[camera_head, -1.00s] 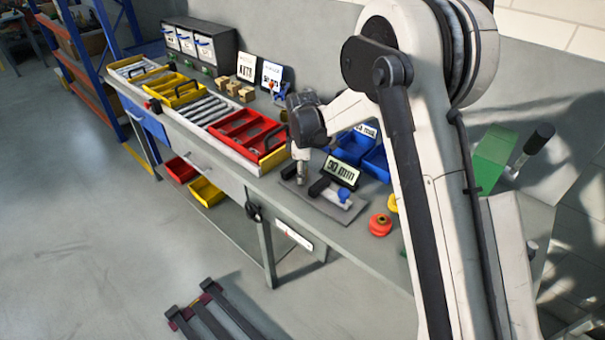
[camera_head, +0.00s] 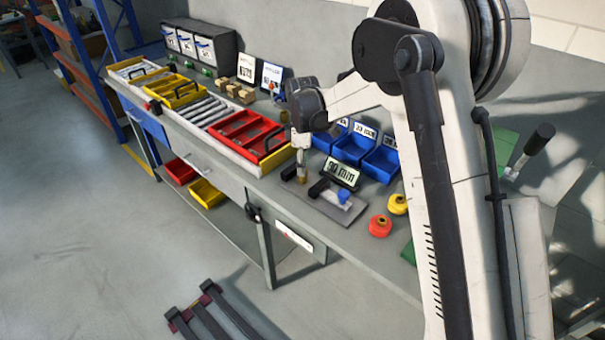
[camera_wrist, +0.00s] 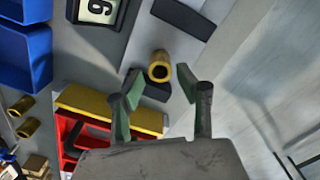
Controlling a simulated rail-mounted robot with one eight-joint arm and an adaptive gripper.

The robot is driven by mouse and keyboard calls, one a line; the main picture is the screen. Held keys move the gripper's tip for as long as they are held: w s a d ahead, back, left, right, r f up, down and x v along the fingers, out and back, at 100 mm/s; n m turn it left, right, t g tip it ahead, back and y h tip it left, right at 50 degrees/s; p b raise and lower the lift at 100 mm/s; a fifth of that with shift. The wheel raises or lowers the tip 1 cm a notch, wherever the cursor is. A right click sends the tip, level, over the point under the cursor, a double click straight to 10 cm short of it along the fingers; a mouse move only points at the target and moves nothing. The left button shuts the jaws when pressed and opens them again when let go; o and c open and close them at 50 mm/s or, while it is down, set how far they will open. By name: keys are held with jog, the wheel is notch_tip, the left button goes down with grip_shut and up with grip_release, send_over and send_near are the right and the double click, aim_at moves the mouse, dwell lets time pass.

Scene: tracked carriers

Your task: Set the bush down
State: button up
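A brass bush (camera_wrist: 159,66) stands upright in the wrist view, its hollow end facing the camera, beside a dark block (camera_wrist: 150,88). In the head view, the bush (camera_head: 302,176) shows at the grey plate (camera_head: 330,214) on the bench, just below my gripper (camera_head: 302,154). In the wrist view my gripper (camera_wrist: 158,96) is open, with its green-padded fingers spread wide. The bush lies beyond the fingertips, between their lines, and neither finger appears to touch it.
A sign reading in mm (camera_head: 341,171) stands behind the plate. Blue bins (camera_head: 352,148) stand behind it. A red tray (camera_head: 245,135) lies left on the roller track. A red knob (camera_head: 380,226) and yellow knob (camera_head: 397,204) stand right. More brass bushes (camera_wrist: 25,117) lie left in the wrist view.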

notch_tip(320, 180, up, 8)
jog(key=f, duration=0.1)
jog(key=s+d+r+m+t, duration=0.3)
jog(key=s+d+r+m, duration=0.5)
jog(key=s+d+r, duration=0.7)
jog(key=s+d+f+m+t, duration=0.2)
jog(key=s+d+m, duration=0.1)
jog(key=s, duration=0.7)
jog(key=s+d+f+m+t, duration=0.2)
jog(key=s+m, duration=0.3)
jog(key=s, duration=0.6)
jog(key=shift+d+m, duration=0.4)
jog(key=shift+d, duration=0.1)
